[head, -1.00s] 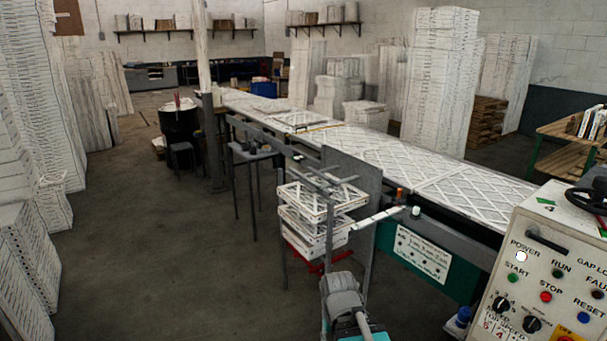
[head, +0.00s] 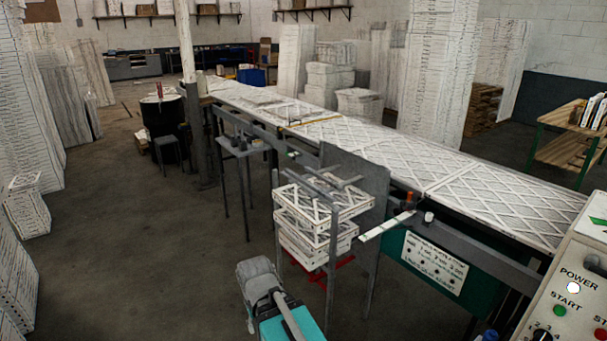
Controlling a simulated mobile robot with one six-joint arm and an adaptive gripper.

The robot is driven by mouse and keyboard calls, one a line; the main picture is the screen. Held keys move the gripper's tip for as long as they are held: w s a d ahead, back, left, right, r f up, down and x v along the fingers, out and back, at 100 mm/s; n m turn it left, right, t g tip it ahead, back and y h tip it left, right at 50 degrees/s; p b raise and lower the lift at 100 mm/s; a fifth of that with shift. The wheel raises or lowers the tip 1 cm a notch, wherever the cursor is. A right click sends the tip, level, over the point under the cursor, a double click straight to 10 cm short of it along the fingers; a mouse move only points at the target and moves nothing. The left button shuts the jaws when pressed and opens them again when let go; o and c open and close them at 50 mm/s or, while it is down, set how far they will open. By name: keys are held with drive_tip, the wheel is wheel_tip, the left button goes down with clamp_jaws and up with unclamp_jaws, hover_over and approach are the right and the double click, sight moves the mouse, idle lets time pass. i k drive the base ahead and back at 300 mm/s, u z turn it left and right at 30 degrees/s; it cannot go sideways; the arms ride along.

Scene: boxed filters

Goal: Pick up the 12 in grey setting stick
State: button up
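I cannot surely pick out a 12 in grey setting stick. A pale, flat stick-like bar (head: 386,226) juts out at a slant from the near side of the long conveyor table, beside the stack of filter frames. It looks light grey to white, and its markings are too small to read. A thin yellow stick (head: 314,121) lies across the conveyor further back. A grey and teal part of what looks like my own arm shows at the bottom centre. My gripper's fingers do not show.
The conveyor (head: 450,165) carries white lattice filters. White frames (head: 318,225) are stacked in a metal stand at its near side. A control panel (head: 568,300) fills the lower right. A dark drum (head: 163,125) stands back left. The floor (head: 150,260) at left is open.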

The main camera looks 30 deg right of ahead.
sight(324, 178)
drive_tip(key=i, duration=0.8)
drive_tip(key=z, duration=0.5)
drive_tip(key=i, duration=1.2)
drive_tip(key=z, duration=0.6)
drive_tip(key=k, duration=0.9)
drive_tip(key=z, duration=0.2)
drive_tip(key=i, duration=0.75)
drive_tip(key=u, duration=0.05)
